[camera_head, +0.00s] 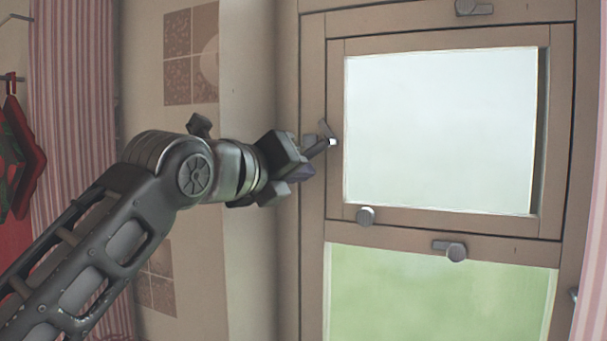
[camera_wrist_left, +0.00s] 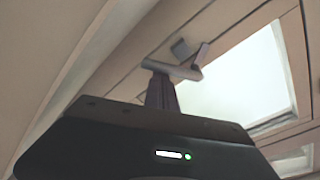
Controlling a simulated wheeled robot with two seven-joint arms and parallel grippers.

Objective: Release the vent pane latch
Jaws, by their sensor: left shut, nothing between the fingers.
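The vent pane (camera_head: 440,130) is a framed pale pane in the upper window, and it also shows in the left wrist view (camera_wrist_left: 235,75). A small grey latch (camera_head: 326,129) sits on the left side of its frame. In the left wrist view the latch (camera_wrist_left: 175,70) shows as a grey bar with a raised end piece. My left gripper (camera_head: 307,167) is at this latch, its fingers shut with nothing between them. In the wrist view its purplish fingertips (camera_wrist_left: 160,92) overlap the bar's near end; I cannot tell whether they touch. My right gripper is out of view.
Similar latches sit on the frame above (camera_head: 474,7) and below (camera_head: 452,250). A striped curtain (camera_head: 75,80) and a red cloth (camera_head: 22,150) hang at left. The space before the pane is clear.

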